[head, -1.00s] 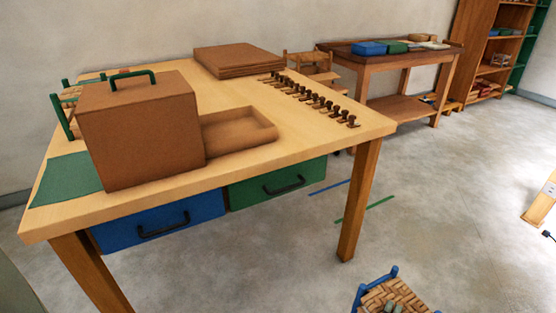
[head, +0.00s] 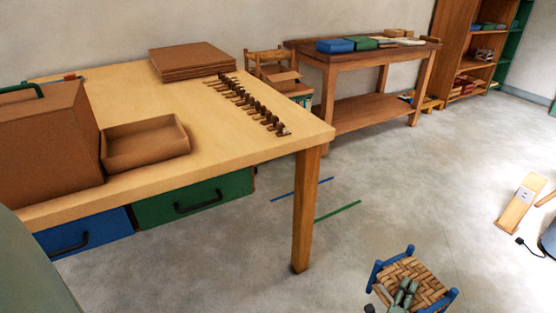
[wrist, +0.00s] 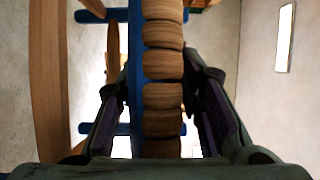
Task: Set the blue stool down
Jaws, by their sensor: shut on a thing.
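The blue stool (head: 425,272), with blue posts and a woven tan seat, is at the bottom right of the head view. My gripper (head: 404,292) is shut on the edge of its seat. In the wrist view the dark fingers of my gripper (wrist: 160,78) lie on both sides of the woven seat edge (wrist: 163,66) and a blue rail (wrist: 136,70). The stool looks about upright. Its lower legs are cut off or hidden, so I cannot tell whether it touches the floor.
A wooden table (head: 230,140) with a brown box (head: 50,140) stands at the left. Blue (head: 302,188) and green (head: 338,211) strips lie on the floor beyond its near leg. A workbench (head: 365,125) is behind. A wooden piece (head: 520,205) is at right. The middle floor is clear.

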